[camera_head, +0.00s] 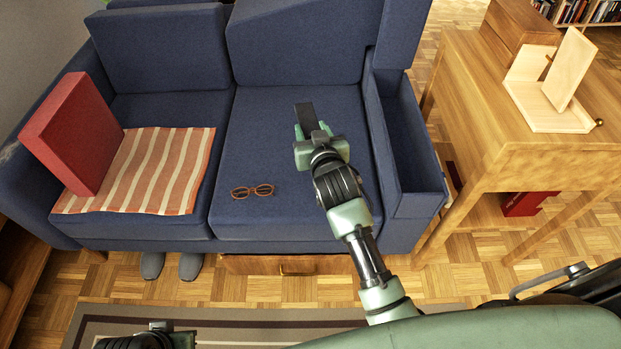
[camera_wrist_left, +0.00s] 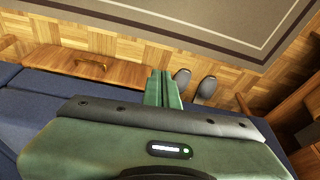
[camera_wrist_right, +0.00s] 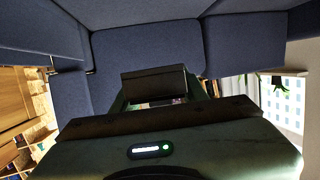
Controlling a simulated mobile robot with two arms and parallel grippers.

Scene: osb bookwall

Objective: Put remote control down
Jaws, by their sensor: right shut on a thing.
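The remote control (camera_head: 306,119) is a dark, flat bar held between the fingers of my right gripper (camera_head: 312,134), over the right seat cushion of the blue sofa (camera_head: 285,215). The remote also shows in the right wrist view (camera_wrist_right: 154,84), across the fingers. I cannot tell whether it touches the cushion. My left gripper shows in the left wrist view (camera_wrist_left: 164,75), with its fingers together and nothing between them. It points toward the floor by the sofa's front.
Brown glasses (camera_head: 252,191) lie on the same cushion. A striped cloth (camera_head: 165,160) and red cushion (camera_head: 72,132) occupy the left seat. An open compartment (camera_head: 408,140) forms the right armrest. A wooden table (camera_head: 490,105) stands right. Grey slippers (camera_head: 190,266) lie below.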

